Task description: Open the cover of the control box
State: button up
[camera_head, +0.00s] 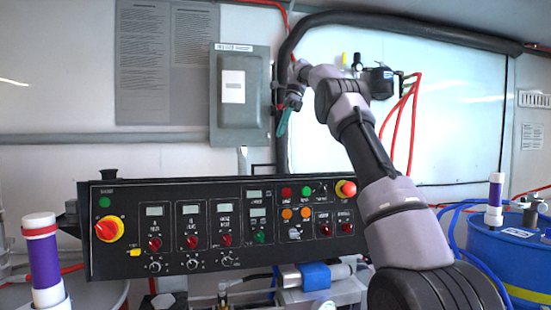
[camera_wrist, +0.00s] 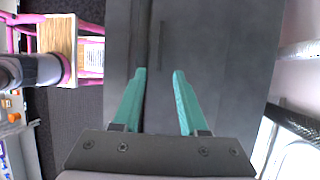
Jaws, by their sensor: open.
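The control box (camera_head: 240,112) is a grey metal box on the back wall with a white label on its front. Its cover looks shut. My gripper (camera_head: 282,124) is at the right side of the box, teal fingers pointing down-left in the head view. In the wrist view my gripper (camera_wrist: 159,72) is open, with a gap between the two teal fingers and nothing held. A dark grey surface (camera_wrist: 225,60), apparently the box, fills the middle of that view. A raised vertical strip or edge lies between the fingertips. I cannot tell whether the fingers touch it.
A black control panel (camera_head: 215,228) with knobs and buttons stands below the box. A thick black hose (camera_head: 283,75) runs beside the box. Red hoses (camera_head: 398,120) hang at the right. A blue drum (camera_head: 505,255) stands at the far right.

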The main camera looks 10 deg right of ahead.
jog(key=shift+x, duration=5.4)
grip_shut()
